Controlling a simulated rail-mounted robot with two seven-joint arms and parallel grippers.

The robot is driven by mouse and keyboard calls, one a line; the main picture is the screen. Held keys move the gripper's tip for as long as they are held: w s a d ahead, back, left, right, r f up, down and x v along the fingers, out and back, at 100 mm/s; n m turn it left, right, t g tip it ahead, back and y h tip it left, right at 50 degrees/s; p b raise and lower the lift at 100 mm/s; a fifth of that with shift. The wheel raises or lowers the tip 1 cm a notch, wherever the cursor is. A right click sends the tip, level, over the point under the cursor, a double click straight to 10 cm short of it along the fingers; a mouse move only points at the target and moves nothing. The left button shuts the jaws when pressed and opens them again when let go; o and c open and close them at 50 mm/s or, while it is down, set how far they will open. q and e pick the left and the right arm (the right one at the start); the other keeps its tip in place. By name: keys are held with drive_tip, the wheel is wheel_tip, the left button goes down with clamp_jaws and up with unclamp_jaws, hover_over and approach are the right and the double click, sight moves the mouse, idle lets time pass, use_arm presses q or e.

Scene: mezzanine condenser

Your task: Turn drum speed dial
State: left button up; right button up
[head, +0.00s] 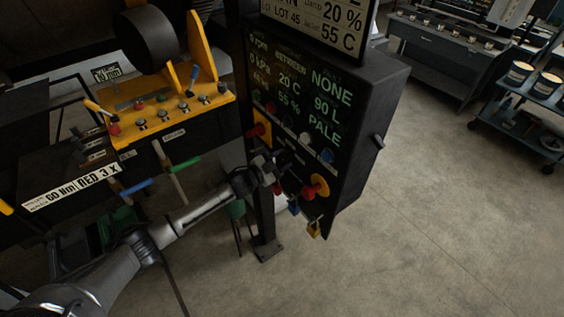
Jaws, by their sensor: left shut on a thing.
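The black control panel (345,140) stands on a post at the middle and carries green readouts above rows of buttons and knobs. My left gripper (270,168) comes up from the lower left and is at the lower left of the panel face. Its jaws are shut on a small control there, which I take to be the drum speed dial; the fingers hide it, so its pointer and marks cannot be read. A red knob (277,188) shows just below the fingers. My right gripper is out of view.
A red emergency button on a yellow plate (318,187) sits right of the gripper, with a yellow padlock (314,229) hanging below. A yellow lever console (165,110) stands left. A cart (530,105) is far right; the floor between is clear.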

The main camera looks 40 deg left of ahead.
use_arm(q)
drive_tip(key=shift+m+b, duration=0.7)
drive_tip(key=shift+m, duration=1.6)
drive_tip(key=o, duration=0.9)
drive_tip(key=shift+s, duration=0.1)
drive_tip(key=shift+b+v, duration=1.4)
drive_tip(key=shift+v, duration=5.4)
